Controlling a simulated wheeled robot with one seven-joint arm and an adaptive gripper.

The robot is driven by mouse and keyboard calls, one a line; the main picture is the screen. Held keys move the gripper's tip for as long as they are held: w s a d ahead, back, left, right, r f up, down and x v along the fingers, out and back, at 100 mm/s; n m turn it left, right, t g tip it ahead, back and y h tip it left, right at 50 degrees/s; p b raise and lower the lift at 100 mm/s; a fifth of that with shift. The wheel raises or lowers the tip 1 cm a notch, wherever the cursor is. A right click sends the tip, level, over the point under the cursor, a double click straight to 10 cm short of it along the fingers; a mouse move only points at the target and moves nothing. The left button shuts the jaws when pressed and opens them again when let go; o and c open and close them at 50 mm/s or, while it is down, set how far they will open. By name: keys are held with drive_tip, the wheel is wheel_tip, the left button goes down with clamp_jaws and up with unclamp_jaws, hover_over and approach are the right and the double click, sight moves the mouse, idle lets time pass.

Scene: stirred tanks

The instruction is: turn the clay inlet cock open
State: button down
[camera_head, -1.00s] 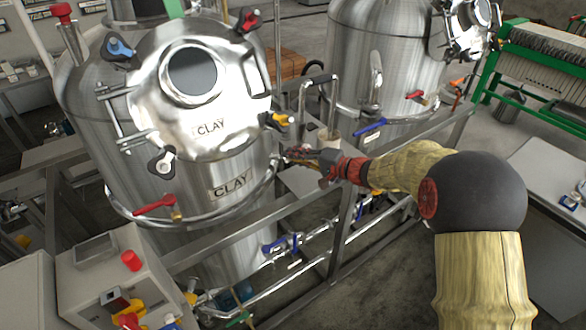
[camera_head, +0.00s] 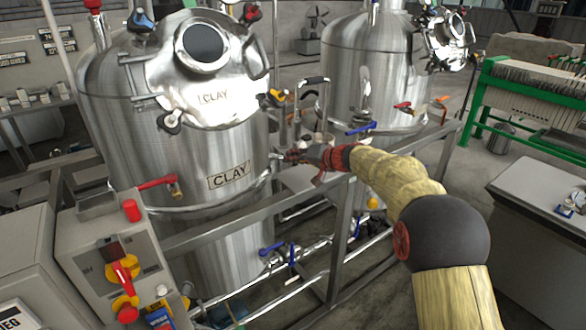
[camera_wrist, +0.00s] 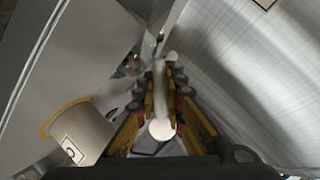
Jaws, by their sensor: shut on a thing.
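The clay tank (camera_head: 150,125) is the steel vessel on the left, with a CLAY plate on its wall. My gripper (camera_head: 284,155) reaches to the right side of this tank, just right of the CLAY plate. In the wrist view my gripper (camera_wrist: 163,76) is shut on a pale lever with a round end, which I take as the clay inlet cock (camera_wrist: 160,98). The lever lies lengthwise between the yellow and black fingers. In the head view my gripper hides the lever, so its turn angle cannot be told there.
A steel frame rail (camera_head: 250,213) runs below my arm. A second tank (camera_head: 345,75) stands behind. A control box (camera_head: 85,240) is at lower left. A pale cup (camera_wrist: 80,135) is left of my fingers. Red levers (camera_head: 157,183) and blue levers (camera_head: 270,249) stick out nearby.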

drive_tip(key=shift+f, duration=0.1)
idle(0.3)
drive_tip(key=c, duration=1.8)
unclamp_jaws()
drive_tip(key=shift+c, duration=0.2)
drive_tip(key=shift+d, duration=0.1)
drive_tip(key=v, duration=1.2)
drive_tip(key=shift+c, duration=0.3)
